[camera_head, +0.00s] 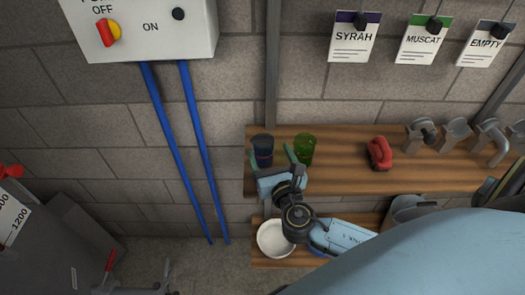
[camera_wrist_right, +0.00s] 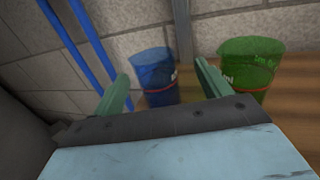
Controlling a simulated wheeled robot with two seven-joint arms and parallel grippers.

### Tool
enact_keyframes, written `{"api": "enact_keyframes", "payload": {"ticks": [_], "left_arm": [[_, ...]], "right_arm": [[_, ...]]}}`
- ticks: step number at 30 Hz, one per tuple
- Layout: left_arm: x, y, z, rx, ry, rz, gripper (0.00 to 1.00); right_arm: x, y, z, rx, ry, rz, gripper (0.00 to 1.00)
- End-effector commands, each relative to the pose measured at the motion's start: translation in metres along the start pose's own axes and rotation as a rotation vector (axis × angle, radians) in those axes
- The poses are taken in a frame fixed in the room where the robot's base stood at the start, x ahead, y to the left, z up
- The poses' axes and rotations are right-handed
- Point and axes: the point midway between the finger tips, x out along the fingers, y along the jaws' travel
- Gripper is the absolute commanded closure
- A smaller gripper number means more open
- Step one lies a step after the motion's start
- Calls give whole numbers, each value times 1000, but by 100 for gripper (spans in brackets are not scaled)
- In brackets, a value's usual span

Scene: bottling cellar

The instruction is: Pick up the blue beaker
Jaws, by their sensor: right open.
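The blue beaker (camera_head: 262,151) stands upright on the left end of the upper wooden shelf (camera_head: 345,180). It also shows in the right wrist view (camera_wrist_right: 155,77), in the gap between the fingers and a little beyond them. My right gripper (camera_head: 289,158) is open in front of the shelf, with nothing between its fingers. In the right wrist view its green fingers (camera_wrist_right: 164,88) stand either side of the beaker, seemingly short of it. The left gripper is not in view.
A green beaker (camera_head: 304,149) stands just right of the blue one, close to my right finger. A red object (camera_head: 379,153) and several grey pipe fittings (camera_head: 455,133) are farther right. A white bowl (camera_head: 275,239) is on the lower shelf. Blue pipes (camera_head: 185,150) run down the wall.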

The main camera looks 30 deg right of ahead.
Motion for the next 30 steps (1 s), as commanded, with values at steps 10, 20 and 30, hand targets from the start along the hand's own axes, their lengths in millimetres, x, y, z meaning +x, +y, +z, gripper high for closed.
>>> {"api": "enact_keyframes", "payload": {"ticks": [10,20,30], "left_arm": [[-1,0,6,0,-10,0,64],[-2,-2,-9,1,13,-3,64],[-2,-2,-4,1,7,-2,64]], "right_arm": [[33,5,-3,2,-1,-2,24],[64,8,-6,2,2,0,24],[63,8,-6,2,2,0,46]]}}
